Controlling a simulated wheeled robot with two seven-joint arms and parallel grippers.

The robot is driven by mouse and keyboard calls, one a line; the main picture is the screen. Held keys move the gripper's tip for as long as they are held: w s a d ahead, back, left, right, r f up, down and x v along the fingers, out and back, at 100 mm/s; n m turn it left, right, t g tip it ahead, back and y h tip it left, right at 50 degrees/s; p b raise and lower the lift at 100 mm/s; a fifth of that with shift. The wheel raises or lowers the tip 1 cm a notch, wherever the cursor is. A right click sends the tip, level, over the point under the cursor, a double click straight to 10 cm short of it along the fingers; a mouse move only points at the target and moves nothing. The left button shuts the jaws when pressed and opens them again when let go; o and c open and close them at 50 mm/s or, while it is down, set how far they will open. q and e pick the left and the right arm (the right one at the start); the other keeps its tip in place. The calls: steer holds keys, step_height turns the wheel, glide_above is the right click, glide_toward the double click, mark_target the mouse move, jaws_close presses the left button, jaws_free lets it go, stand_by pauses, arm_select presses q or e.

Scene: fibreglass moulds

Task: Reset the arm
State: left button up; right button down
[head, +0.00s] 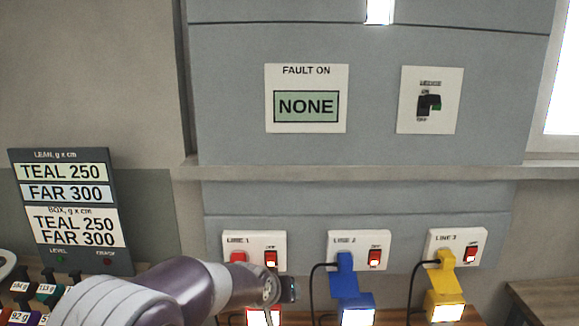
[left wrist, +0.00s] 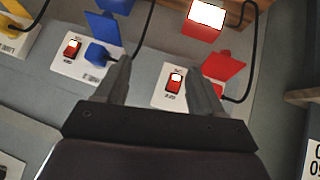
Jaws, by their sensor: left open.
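My left arm comes in from the bottom left of the head view. Its gripper (head: 287,289) is just below the LINE 1 socket panel (head: 252,240). In the left wrist view the gripper (left wrist: 160,85) has its two fingers apart with nothing held between them. The LINE 1 panel, with its red-lit switch (left wrist: 175,82) and red plug (left wrist: 222,67), shows around and beyond the right finger. The blue plug (left wrist: 97,53) of LINE 2 is by the left finger. Whether the fingers touch anything is unclear. My right gripper is in neither view.
LINE 2 (head: 358,238) and LINE 3 (head: 456,236) panels are to the right, with cords hanging and lit lamps below. Above are a display reading NONE (head: 306,106) and a lever switch (head: 429,105). A sign (head: 70,195) and coloured weights (head: 45,292) stand at left.

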arm_select(q)
steer(key=s+a+f+g+y+p, duration=0.1)
steer(key=s+a+g, duration=0.1)
steer(key=s+a, duration=0.3)
steer(key=s+a+f+g+y+p, duration=0.1)
steer(key=s+a, duration=0.4)
steer(key=s, duration=0.8)
steer(key=s+a+f+g+p, duration=0.1)
steer(key=s+a+f+g, duration=0.2)
steer(key=s+a, duration=0.3)
steer(key=s+g, duration=0.1)
steer(key=s, duration=0.2)
steer(key=shift+s+f+y+p, duration=0.25)
steer(key=shift+s+y+p, duration=0.05)
steer(key=shift+y+p, duration=0.1)
